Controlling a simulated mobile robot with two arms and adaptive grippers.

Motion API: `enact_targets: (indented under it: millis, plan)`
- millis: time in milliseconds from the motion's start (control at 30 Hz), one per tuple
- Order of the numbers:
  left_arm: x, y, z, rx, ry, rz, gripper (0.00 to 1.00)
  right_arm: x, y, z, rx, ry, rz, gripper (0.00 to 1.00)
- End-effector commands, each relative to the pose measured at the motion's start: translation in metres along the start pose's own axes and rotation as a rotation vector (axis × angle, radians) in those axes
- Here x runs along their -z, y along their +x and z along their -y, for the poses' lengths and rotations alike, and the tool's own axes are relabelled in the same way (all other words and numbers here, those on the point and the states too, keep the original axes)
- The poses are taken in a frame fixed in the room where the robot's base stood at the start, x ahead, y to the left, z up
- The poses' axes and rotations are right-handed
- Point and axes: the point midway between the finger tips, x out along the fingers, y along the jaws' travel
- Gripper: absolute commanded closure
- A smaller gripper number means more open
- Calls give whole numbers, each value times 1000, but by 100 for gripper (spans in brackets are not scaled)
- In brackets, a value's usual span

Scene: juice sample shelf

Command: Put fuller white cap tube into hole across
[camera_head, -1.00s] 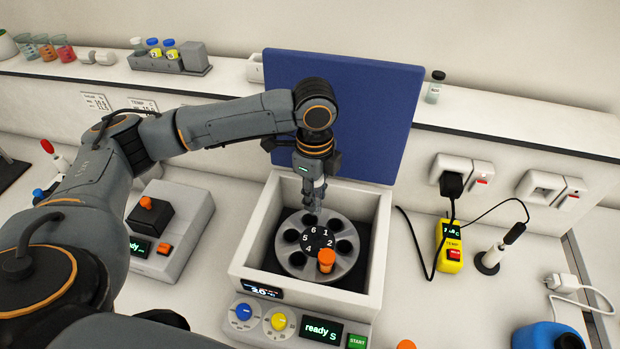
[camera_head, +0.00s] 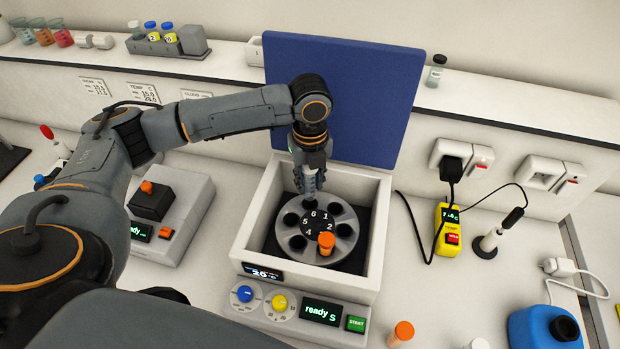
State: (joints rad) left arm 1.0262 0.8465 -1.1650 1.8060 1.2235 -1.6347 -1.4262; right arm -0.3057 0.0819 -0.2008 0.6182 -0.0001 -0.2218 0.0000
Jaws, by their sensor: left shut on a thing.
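A white centrifuge stands open in the middle with its blue lid (camera_head: 345,105) raised. Inside is a grey rotor (camera_head: 291,243) with numbered holes. One tube with an orange cap (camera_head: 327,240) stands in a front right hole, by number 2. My left gripper (camera_head: 310,190) points down at the rear side of the rotor, behind number 6, across from the orange cap. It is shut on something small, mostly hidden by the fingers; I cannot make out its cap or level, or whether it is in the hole. My right gripper is out of view.
The centrifuge walls (camera_head: 374,250) surround the rotor closely. Another orange cap (camera_head: 401,333) stands at the front, right of the START button (camera_head: 355,324). A grey device (camera_head: 186,225) stands left. A tube rack (camera_head: 165,46) is on the shelf.

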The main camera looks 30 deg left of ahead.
Motion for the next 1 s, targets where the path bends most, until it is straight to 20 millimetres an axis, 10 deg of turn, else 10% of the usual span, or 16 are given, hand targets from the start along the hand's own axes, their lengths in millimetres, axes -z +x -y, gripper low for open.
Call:
enact_targets:
  millis: [300,1000]
  plan:
    - [0,26,0,1,0,1,100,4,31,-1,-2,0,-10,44]
    - [0,21,0,1,-1,0,100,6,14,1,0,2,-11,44]
